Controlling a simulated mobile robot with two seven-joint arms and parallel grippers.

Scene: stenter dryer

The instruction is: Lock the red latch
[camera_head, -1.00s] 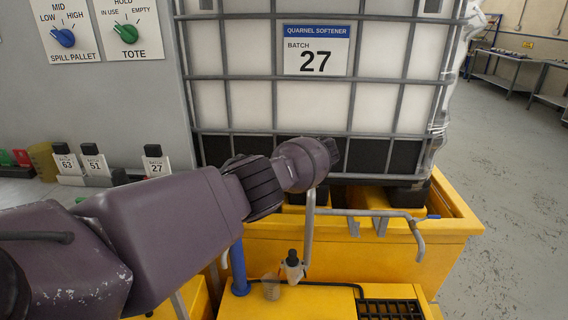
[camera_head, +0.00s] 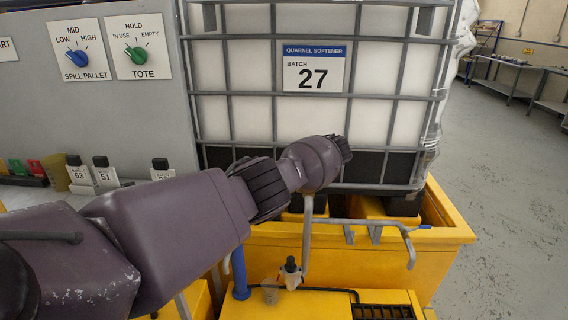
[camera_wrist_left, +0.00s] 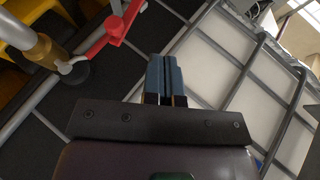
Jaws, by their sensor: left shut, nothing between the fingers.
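The red latch (camera_wrist_left: 115,28) shows in the left wrist view at the upper left, beside a grey tube of the tote cage and a brass-coloured valve fitting (camera_wrist_left: 45,50). My left gripper (camera_wrist_left: 166,62) is shut and empty, with its two blue-grey fingers pressed together. In that picture its tips are to the right of and below the latch; they appear apart from it. In the head view my left arm reaches across to the caged tote (camera_head: 365,118), and its wrist hides the fingers and the latch. My right gripper is not in view.
The tote, labelled batch 27, stands in a yellow spill pallet (camera_head: 450,232) with a bent grey pipe (camera_head: 408,245) along its front. A small bottle (camera_head: 290,272) stands below. A panel with a blue knob (camera_head: 77,57) and green knob (camera_head: 136,54) is at left. Floor at right is clear.

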